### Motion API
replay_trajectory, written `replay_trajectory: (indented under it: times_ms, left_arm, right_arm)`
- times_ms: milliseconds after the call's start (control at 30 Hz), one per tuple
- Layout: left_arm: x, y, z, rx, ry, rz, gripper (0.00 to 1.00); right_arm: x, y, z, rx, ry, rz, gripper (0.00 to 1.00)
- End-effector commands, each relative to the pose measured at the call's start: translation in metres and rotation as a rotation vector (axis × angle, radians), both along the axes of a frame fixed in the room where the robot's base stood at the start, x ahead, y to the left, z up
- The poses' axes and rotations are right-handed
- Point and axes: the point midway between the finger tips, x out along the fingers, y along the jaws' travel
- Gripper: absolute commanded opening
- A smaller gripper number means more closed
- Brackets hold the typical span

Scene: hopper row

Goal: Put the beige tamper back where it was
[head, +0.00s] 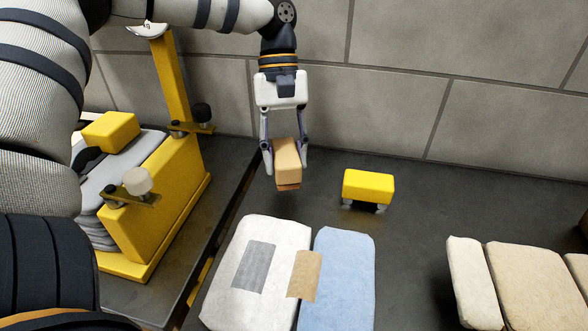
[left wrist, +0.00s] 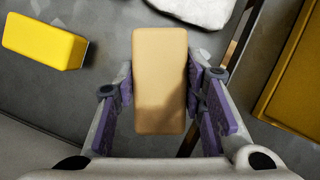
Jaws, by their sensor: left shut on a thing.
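The beige tamper (head: 287,160) is a beige block held between the fingers of my left gripper (head: 285,158). In the head view it hangs above the dark table, left of a yellow block. In the left wrist view the beige tamper (left wrist: 160,85) fills the middle, with purple finger pads on both sides of it. My left gripper is shut on it. My right gripper is not in view.
A yellow block (head: 368,187) on small feet stands right of the gripper. White (head: 262,268) and blue (head: 341,275) pads lie in front, bridged by a tan strip (head: 304,274). A yellow hopper frame (head: 165,215) stands left; beige slabs (head: 537,285) lie right. Dark table between is bare.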

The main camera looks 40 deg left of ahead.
Motion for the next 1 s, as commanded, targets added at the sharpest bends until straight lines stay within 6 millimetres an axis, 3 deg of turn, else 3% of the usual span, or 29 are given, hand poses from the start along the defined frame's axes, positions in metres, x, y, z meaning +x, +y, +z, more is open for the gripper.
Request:
replay_trajectory:
  times_ms: [167,333,700,733,800,1000]
  left_arm:
    - [0.011,0.006,-0.015,0.001,-0.001,0.0,0.03]
    - [0.012,0.007,-0.043,0.001,-0.003,-0.002,0.03]
    - [0.012,0.006,-0.049,-0.001,-0.006,-0.001,0.03]
    - [0.012,0.006,-0.048,0.0,-0.006,-0.001,0.44]
    - [0.012,0.006,-0.048,0.0,-0.006,-0.001,0.57]
    - [0.012,0.007,-0.047,0.001,-0.007,-0.001,0.57]
  right_arm:
    - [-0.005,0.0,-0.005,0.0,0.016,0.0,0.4]
    - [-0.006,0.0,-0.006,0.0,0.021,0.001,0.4]
    - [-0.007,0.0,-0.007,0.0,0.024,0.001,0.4]
    - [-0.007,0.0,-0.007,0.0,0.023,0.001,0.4]
    - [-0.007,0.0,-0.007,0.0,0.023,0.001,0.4]
    - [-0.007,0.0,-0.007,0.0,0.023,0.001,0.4]
